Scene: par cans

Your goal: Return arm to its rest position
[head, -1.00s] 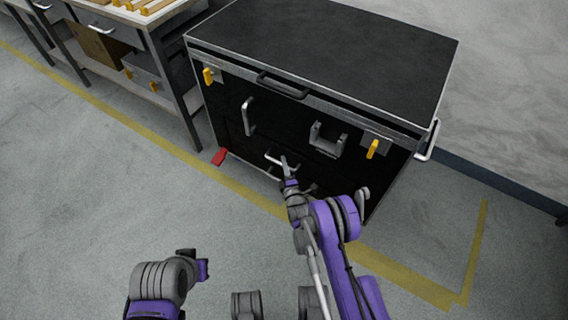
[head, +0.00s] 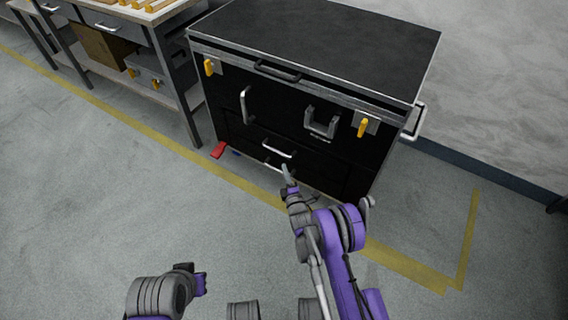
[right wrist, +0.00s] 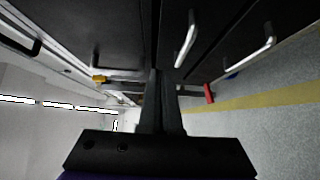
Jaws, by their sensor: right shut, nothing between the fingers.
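My right arm reaches up from the bottom of the head view. Its gripper (head: 287,174) is shut and empty, in front of the lower part of a black case (head: 320,35). In the right wrist view the shut fingers (right wrist: 161,100) point toward the case front. In the head view the fingertips appear just below a silver drawer handle (head: 277,148); I cannot tell the exact gap. My left arm (head: 165,292) shows at the bottom left, folded low; whether its gripper is open or shut is unclear.
The case has yellow latches (head: 362,128), a grey bracket (head: 321,122) and a red pedal (head: 219,150) low at its left. A workbench (head: 165,15) stands at the upper left. The grey floor (head: 90,190) at left is clear, with yellow lines.

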